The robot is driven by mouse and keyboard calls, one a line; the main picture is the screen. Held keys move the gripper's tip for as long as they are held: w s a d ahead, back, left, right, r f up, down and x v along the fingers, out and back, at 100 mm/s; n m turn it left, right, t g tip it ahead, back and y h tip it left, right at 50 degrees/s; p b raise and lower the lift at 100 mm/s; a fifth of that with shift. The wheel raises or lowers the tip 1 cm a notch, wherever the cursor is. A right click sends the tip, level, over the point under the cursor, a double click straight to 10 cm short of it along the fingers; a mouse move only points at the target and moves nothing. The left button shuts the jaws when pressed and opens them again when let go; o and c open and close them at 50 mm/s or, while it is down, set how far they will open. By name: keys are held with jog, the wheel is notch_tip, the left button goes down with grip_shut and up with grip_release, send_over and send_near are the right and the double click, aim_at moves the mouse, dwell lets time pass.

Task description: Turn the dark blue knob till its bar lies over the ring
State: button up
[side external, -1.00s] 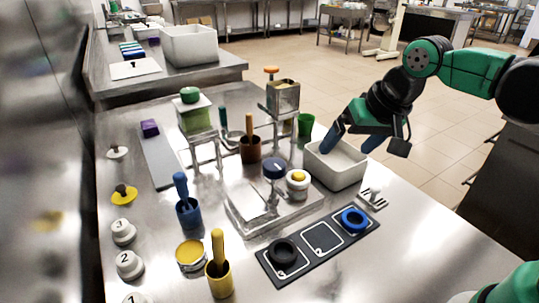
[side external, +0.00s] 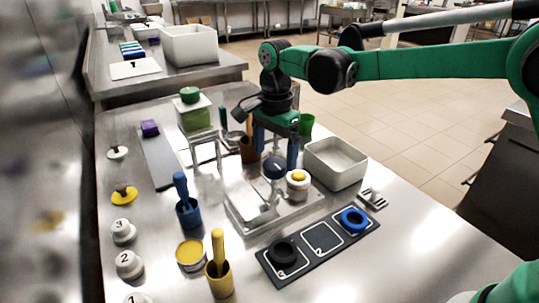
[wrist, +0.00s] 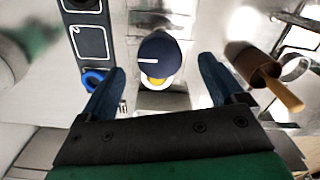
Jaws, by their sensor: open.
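The dark blue knob (side external: 274,168) stands on the metal stand in the middle of the table. In the wrist view the knob (wrist: 166,48) shows its round top, with a short white bar (wrist: 148,61) on the left part, lying roughly crosswise. My gripper (side external: 276,158) is pointing down over the knob, open. Its blue fingers are on either side of the knob, with a gap on each side in the wrist view (wrist: 162,66). I make out no ring mark beside the knob.
A white jar with a yellow top (side external: 298,180) stands close beside the knob. A brown pot with a handled tool (side external: 250,155) is behind. A white bin (side external: 337,165) is at right. A dark board (side external: 312,257) holds a blue ring (side external: 354,219) and a black ring (side external: 283,251).

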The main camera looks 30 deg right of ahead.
jog(key=shift+f, duration=1.15)
jog(key=c, duration=1.3)
